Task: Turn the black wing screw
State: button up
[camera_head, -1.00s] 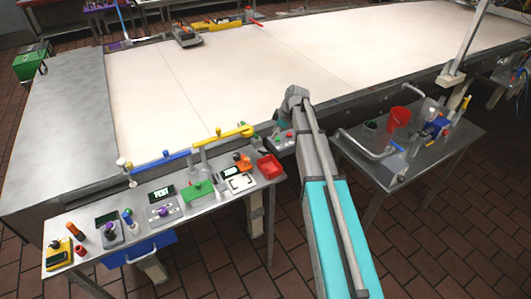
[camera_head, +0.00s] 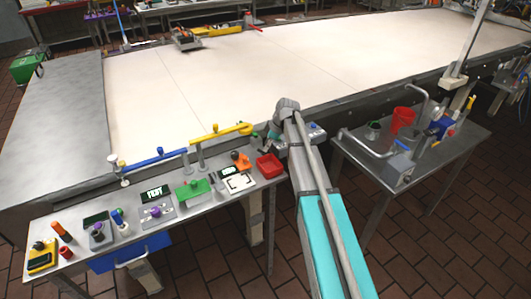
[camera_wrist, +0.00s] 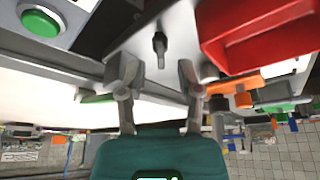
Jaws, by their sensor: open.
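A small black screw (camera_wrist: 159,46), which looks like the black wing screw, stands out from a grey metal surface at the top middle of the wrist view. My gripper (camera_wrist: 155,72) is open and empty, with one finger to the left and one to the right of the screw's line. The screw shows beyond and between the fingertips, and no finger appears to touch it. In the head view my gripper (camera_head: 270,136) is small, at the conveyor's near edge. I cannot make out the screw there.
A red bin (camera_head: 268,166) sits close to my gripper and fills the upper right of the wrist view (camera_wrist: 258,38). A green button (camera_wrist: 41,22) is at the upper left. A yellow-handled bar (camera_head: 222,131) and several small devices are left of the bin.

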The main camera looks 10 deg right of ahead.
jog(key=shift+b+x, duration=0.7)
jog(key=shift+x, duration=0.35)
grip_shut()
